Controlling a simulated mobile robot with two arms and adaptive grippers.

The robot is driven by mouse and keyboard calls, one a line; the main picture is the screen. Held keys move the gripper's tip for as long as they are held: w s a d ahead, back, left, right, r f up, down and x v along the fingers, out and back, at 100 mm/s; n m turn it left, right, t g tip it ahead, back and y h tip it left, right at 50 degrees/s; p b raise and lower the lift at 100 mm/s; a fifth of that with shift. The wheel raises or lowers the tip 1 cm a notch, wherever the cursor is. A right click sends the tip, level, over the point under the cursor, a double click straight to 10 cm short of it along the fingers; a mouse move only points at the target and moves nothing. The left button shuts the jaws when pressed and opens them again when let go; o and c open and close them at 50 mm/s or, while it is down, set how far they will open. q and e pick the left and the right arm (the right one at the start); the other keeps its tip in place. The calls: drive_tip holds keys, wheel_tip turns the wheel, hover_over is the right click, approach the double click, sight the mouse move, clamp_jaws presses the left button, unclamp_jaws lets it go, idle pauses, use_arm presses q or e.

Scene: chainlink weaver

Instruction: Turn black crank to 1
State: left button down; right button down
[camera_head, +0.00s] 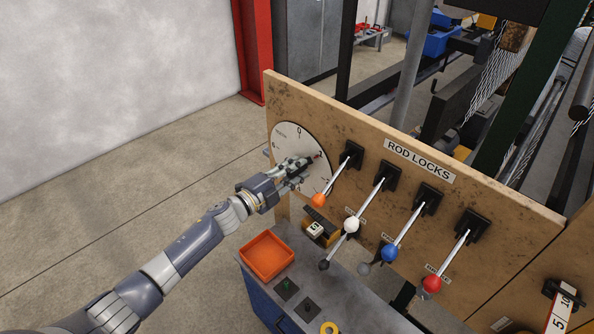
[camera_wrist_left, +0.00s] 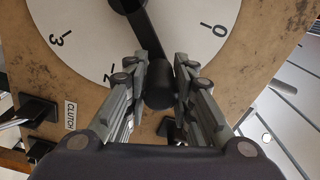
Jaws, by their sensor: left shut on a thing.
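The black crank (camera_wrist_left: 130,22) is on a round white dial (camera_head: 287,133) at the left end of the wooden panel. In the left wrist view its arm runs from the hub at the top edge down to a black cylindrical handle (camera_wrist_left: 159,85). My left gripper (camera_head: 301,170) is at the dial, with its fingers on both sides of the handle and shut on it; it also shows in the left wrist view (camera_wrist_left: 160,92). The crank arm points between the dial numbers 2 (camera_wrist_left: 112,76) and 0 (camera_wrist_left: 221,30). The dial mark 1 is hidden behind my gripper. My right gripper is not in view.
Rod lock levers with orange (camera_head: 318,200), white (camera_head: 351,225), blue (camera_head: 389,253) and red (camera_head: 431,284) knobs stick out right of the dial. An orange tray (camera_head: 247,257) sits on the bench below. Open floor lies to the left.

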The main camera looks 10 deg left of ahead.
use_arm(q)
drive_tip(key=shift+w+a+r+n, duration=0.15)
drive_tip(key=shift+a+n, duration=0.05)
drive_tip(key=shift+n, duration=0.1)
drive_tip(key=c, duration=1.3)
unclamp_jaws()
drive_tip(key=shift+s+a, duration=0.1)
drive_tip(key=shift+s, duration=0.1)
drive_tip(key=v, duration=1.1)
drive_tip(key=shift+s+a, duration=0.2)
drive_tip(key=shift+s, duration=0.05)
